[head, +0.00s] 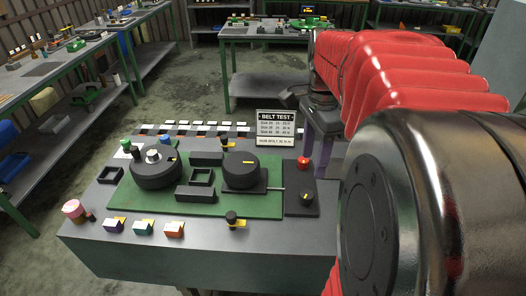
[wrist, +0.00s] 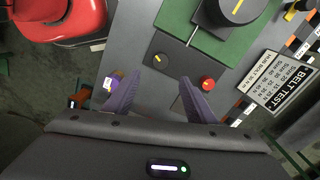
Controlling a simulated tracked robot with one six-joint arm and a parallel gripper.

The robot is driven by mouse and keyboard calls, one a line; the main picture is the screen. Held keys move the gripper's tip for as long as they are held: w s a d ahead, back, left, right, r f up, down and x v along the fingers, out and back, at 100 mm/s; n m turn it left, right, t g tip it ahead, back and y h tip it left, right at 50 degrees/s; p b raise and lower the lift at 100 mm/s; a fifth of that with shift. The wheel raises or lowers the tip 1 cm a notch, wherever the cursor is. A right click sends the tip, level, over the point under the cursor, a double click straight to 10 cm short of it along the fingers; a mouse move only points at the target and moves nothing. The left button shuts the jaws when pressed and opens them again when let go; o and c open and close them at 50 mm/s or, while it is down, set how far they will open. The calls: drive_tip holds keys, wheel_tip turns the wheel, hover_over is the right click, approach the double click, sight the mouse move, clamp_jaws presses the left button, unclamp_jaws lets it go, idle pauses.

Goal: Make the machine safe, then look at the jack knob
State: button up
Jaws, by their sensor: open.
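The machine is a green plate (head: 262,204) on a grey bench, with two black round drums, left (head: 155,172) and right (head: 241,169). A dark control panel (head: 300,182) at its right end carries a red button (head: 303,162) and a black knob (head: 305,196) with a yellow mark. The wrist view also shows the red button (wrist: 207,83) and this knob (wrist: 160,60). A small black knob (head: 232,218) with a yellow pointer stands at the plate's front edge; I cannot tell whether it is the jack knob. My gripper (wrist: 158,88) is open and empty, with its purple fingers apart near the panel.
A belt test sign (head: 276,128) stands behind the panel. Small coloured blocks (head: 143,228) and a pink-topped piece (head: 73,209) sit along the bench's front left. Other workbenches stand at the left (head: 40,75) and back (head: 262,33). Bare floor (head: 190,85) lies between them.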

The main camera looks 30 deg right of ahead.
sight(308, 194)
drive_tip(key=shift+f, duration=0.1)
wheel_tip(308, 194, down, 14)
drive_tip(key=shift+r, duration=0.15)
idle(0.5)
